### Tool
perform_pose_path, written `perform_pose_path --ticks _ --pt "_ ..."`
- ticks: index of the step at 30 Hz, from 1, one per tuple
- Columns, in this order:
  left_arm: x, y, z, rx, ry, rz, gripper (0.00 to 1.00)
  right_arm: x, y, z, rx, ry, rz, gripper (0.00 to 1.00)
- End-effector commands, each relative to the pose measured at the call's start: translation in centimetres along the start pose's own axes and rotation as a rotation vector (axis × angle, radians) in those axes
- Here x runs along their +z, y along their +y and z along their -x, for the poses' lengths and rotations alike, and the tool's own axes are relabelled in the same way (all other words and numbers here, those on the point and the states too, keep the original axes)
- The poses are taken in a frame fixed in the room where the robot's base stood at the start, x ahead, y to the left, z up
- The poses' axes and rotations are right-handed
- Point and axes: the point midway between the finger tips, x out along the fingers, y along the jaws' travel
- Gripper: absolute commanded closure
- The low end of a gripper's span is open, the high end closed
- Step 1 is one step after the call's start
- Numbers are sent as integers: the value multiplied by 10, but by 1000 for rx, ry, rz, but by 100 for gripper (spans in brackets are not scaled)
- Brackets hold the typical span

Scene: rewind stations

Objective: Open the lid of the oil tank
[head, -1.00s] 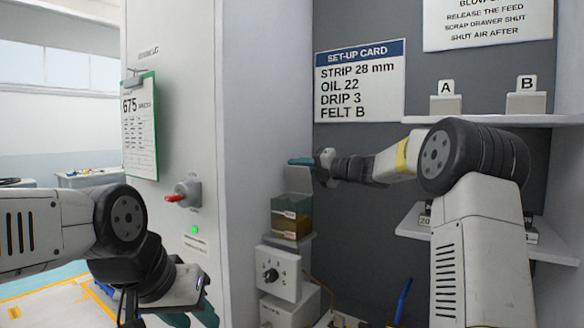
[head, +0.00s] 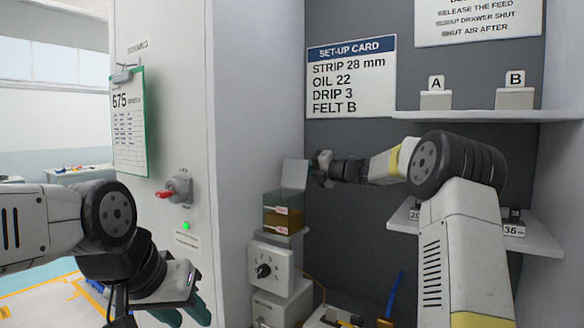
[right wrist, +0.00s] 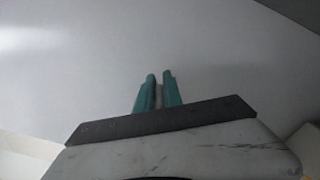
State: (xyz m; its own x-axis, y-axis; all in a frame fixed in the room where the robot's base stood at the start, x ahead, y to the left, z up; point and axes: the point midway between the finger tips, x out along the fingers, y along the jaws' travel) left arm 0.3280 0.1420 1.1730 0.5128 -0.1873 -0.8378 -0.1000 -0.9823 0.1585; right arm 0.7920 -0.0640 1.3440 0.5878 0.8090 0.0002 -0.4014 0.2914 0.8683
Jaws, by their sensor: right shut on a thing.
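The oil tank (head: 283,222), a small clear box with amber oil, stands on a bracket against the cabinet side in the head view. Its grey lid (head: 294,174) stands upright above the tank's top, so the tank is open. My right gripper (head: 313,170) is just right of the lid; its fingertips are hidden in the head view. In the right wrist view, its two teal fingers (right wrist: 159,92) are close together with a thin grey strip between them, which seems to be the lid. My left gripper (head: 183,312) hangs low at the left, its teal fingers apart and empty.
A dial box (head: 271,268) sits below the tank. A red-handled switch (head: 175,190) and a clipboard (head: 129,122) are on the cabinet front. Shelves (head: 480,116) with blocks A and B are at the right. A blue-handled tool (head: 396,292) stands below.

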Motion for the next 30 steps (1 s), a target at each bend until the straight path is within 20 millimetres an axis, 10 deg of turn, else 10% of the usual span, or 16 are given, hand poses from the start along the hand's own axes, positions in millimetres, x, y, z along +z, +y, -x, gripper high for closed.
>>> perform_pose_path --ticks 10,14,30 --pt "0 0 0 0 0 0 64 0 -1 0 -1 1 0 100" --pt "0 0 0 0 0 0 64 0 -1 0 -1 1 0 67" --pt "0 0 0 0 0 0 64 1 0 30 -3 -2 0 67"
